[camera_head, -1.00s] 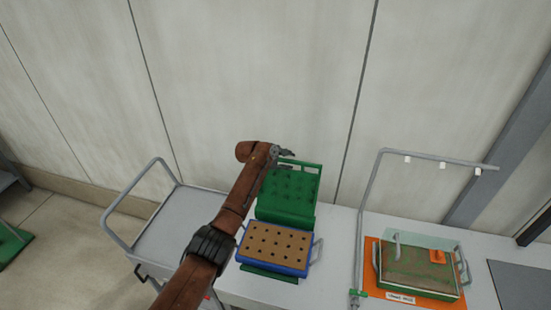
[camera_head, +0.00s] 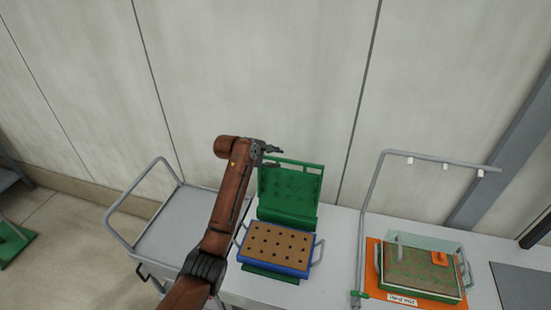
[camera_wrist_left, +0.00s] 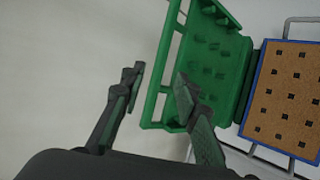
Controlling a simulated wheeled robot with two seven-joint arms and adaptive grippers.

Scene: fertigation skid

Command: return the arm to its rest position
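My left arm reaches up from the bottom of the head view, and its gripper (camera_head: 273,157) is in the air near the top edge of the green raised panel. The green panel (camera_wrist_left: 220,62) shows behind and to the right of the fingers. My right gripper is not in view.
A blue tray (camera_head: 277,264) with a brown, holed surface sits before the green panel (camera_head: 290,190) on the white table. A grey cart (camera_head: 180,228) stands left. An orange mat (camera_head: 372,270) bears another tray (camera_head: 420,270) under a grey pipe frame (camera_head: 366,205).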

